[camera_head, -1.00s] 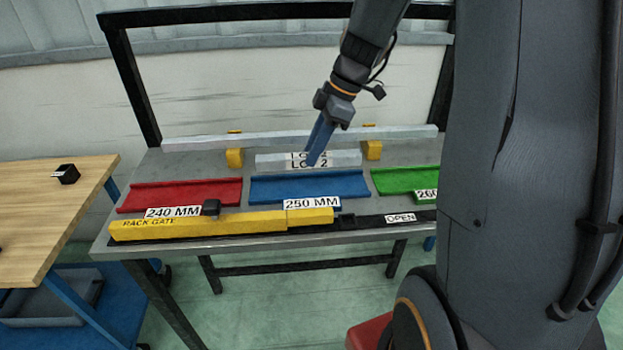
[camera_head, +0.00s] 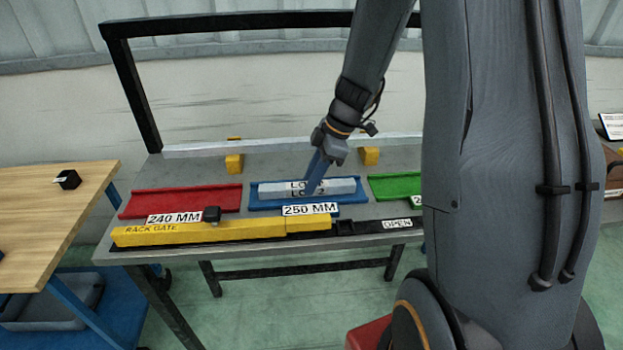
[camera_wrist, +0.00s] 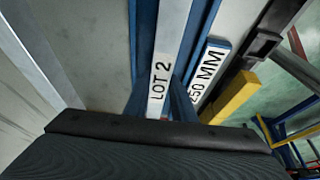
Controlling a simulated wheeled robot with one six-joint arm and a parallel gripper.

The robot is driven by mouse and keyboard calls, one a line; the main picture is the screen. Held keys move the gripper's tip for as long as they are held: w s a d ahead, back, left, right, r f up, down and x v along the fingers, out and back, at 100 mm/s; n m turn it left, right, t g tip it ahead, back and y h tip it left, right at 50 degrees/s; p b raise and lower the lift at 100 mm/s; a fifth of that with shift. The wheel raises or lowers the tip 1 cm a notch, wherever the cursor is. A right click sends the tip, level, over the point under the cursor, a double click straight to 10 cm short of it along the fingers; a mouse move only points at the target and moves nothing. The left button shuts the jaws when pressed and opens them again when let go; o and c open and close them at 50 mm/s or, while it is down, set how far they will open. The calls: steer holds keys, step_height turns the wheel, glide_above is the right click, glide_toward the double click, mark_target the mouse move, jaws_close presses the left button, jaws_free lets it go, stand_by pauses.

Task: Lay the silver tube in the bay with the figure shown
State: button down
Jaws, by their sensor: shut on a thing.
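The silver tube (camera_head: 340,187) carries a "LOT 2" label and lies lengthwise over the blue bay (camera_head: 259,205), whose label reads "250 MM". My gripper (camera_head: 314,185) points down at the tube's middle and is shut on it. In the wrist view the tube (camera_wrist: 170,50) runs along the blue bay (camera_wrist: 203,40), with its "LOT 2" label close to my gripper. I cannot tell whether the tube touches the bay floor. The red bay (camera_head: 180,200) marked "240 MM" is at the left. The green bay (camera_head: 396,187) at the right is partly hidden by my arm.
A yellow rack gate (camera_head: 200,231) with a black knob (camera_head: 211,214) runs along the front edge, beside an "OPEN" label (camera_head: 397,224). Two yellow blocks stand behind the bays, below a long pale bar (camera_head: 290,146). A wooden table (camera_head: 40,205) is at the left.

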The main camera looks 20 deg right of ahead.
steer(key=c, duration=1.5)
jaws_free()
steer(key=b+v, duration=0.2)
steer(key=v, duration=1)
steer(key=shift+r, duration=0.1)
steer(key=shift+s+a, duration=0.1)
